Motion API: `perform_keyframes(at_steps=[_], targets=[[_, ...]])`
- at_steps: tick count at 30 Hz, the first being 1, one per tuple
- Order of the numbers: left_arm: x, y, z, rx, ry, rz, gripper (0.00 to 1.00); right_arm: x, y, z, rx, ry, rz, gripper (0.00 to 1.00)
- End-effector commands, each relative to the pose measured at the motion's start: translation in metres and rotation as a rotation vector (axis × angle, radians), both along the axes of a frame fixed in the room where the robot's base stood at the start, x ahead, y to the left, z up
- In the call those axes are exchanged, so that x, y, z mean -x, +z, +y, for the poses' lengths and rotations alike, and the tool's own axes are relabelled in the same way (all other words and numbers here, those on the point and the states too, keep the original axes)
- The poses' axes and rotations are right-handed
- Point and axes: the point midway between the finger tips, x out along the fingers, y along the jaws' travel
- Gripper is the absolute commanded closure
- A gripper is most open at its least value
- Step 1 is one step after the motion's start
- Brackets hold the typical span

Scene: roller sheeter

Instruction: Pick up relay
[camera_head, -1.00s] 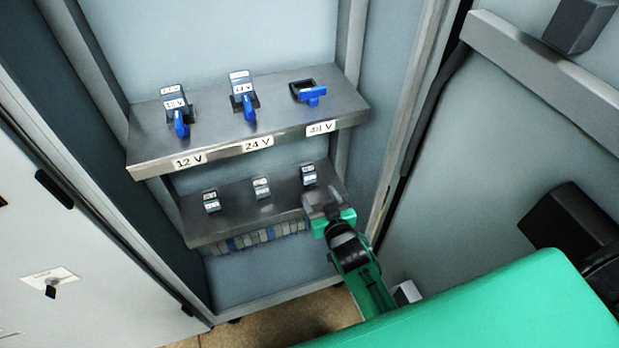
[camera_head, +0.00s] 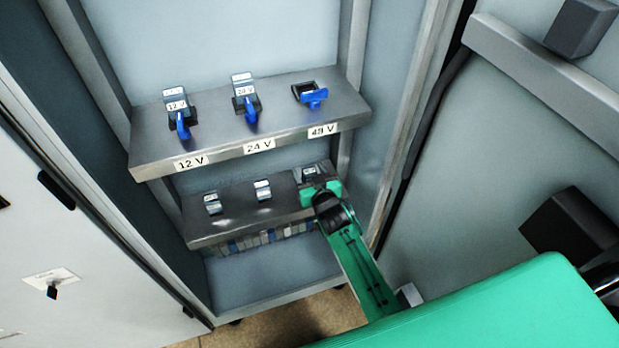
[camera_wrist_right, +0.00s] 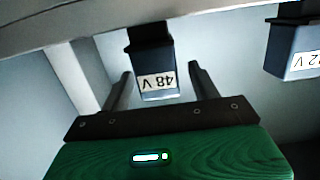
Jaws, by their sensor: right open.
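Three relays sit on the lower shelf: a left one (camera_head: 213,204), a middle one (camera_head: 263,190) and a right one (camera_head: 309,173). The right wrist view shows a dark relay labelled 48 V (camera_wrist_right: 155,58), with its label upside down. My right gripper (camera_head: 314,182) is at the right end of the lower shelf, in front of the right relay, partly covering it. In the right wrist view its fingers (camera_wrist_right: 159,74) are open, one on each side of the 48 V relay, with gaps visible. My left gripper is not in view.
The upper shelf (camera_head: 230,158), labelled 12 V, 24 V and 48 V, overhangs the lower shelf (camera_head: 240,228). It carries blue-levered sockets; the 48 V socket (camera_head: 306,94) looks empty. Another labelled relay (camera_wrist_right: 293,48) hangs nearby at right in the wrist view. Cabinet walls flank both sides.

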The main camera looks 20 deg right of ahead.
Motion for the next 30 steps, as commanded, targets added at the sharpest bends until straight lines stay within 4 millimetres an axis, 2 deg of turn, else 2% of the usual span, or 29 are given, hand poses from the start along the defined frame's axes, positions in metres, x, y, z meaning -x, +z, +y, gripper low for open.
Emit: perform_keyframes(at_steps=[6, 8, 12, 15, 23, 26, 30], targets=[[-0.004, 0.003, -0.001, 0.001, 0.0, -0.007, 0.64, -0.001, 0.0, 0.0, 0.0, 0.0, 0.0, 0.38], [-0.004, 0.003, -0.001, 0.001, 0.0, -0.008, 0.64, -0.001, 0.0, 0.0, 0.0, 0.0, 0.0, 0.48], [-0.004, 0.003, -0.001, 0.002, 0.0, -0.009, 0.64, -0.001, 0.0, 0.0, 0.0, 0.0, 0.0, 0.75], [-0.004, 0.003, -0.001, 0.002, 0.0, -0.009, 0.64, -0.001, 0.0, 0.0, 0.0, 0.0, -0.001, 0.92], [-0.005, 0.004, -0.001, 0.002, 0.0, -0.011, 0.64, -0.001, 0.005, 0.0, 0.001, 0.0, -0.003, 0.92], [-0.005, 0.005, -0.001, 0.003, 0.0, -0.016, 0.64, -0.001, 0.017, -0.001, 0.002, 0.0, -0.004, 0.92], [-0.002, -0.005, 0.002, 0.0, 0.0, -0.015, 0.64, -0.001, 0.046, 0.0, 0.002, 0.0, -0.006, 0.92]])
